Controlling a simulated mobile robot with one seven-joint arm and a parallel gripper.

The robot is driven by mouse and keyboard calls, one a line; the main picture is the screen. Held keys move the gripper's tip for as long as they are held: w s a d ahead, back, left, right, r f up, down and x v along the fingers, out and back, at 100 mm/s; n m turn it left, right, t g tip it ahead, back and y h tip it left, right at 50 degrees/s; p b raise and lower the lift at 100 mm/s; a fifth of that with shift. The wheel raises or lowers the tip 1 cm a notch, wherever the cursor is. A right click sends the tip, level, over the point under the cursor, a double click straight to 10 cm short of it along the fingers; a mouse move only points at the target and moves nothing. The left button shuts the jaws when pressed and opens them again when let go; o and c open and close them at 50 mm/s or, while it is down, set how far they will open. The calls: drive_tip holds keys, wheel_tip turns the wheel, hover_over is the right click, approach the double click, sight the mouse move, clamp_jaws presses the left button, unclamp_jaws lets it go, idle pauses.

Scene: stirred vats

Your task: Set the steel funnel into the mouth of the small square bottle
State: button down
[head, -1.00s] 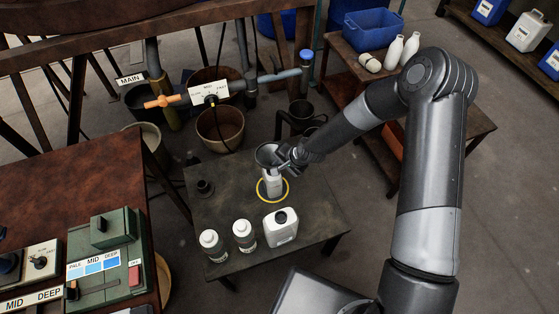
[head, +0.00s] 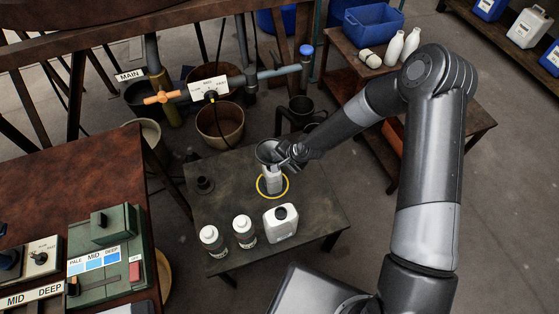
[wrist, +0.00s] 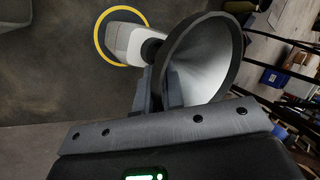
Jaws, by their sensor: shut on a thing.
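The steel funnel (head: 267,151) is a grey cone with a dark rim, tilted in the wrist view (wrist: 205,62). My gripper (head: 288,154) is shut on the funnel, and its fingers show in the wrist view (wrist: 160,90). The small square bottle (head: 272,181) is pale and stands on the dark low table inside a yellow ring. It also shows in the wrist view (wrist: 124,42). The funnel is above the bottle, its narrow end towards the dark neck. I cannot tell whether the spout is in the mouth.
A white jug with a black cap (head: 281,223) and two pale bottles (head: 244,231) stand at the table's front. A small dark fitting (head: 204,186) is at its left. Pipes with an orange handle (head: 163,97) run behind. The table's right side is clear.

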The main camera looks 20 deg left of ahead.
drive_tip(key=shift+f, duration=1.3)
idle(0.9)
drive_tip(key=c, duration=1.5)
unclamp_jaws()
drive_tip(key=shift+o, duration=0.2)
drive_tip(key=w+v, duration=0.1)
drive_tip(key=v, duration=0.9)
drive_tip(key=shift+s+r, duration=0.35)
drive_tip(key=shift+s, duration=0.2)
drive_tip(key=shift+d, duration=0.15)
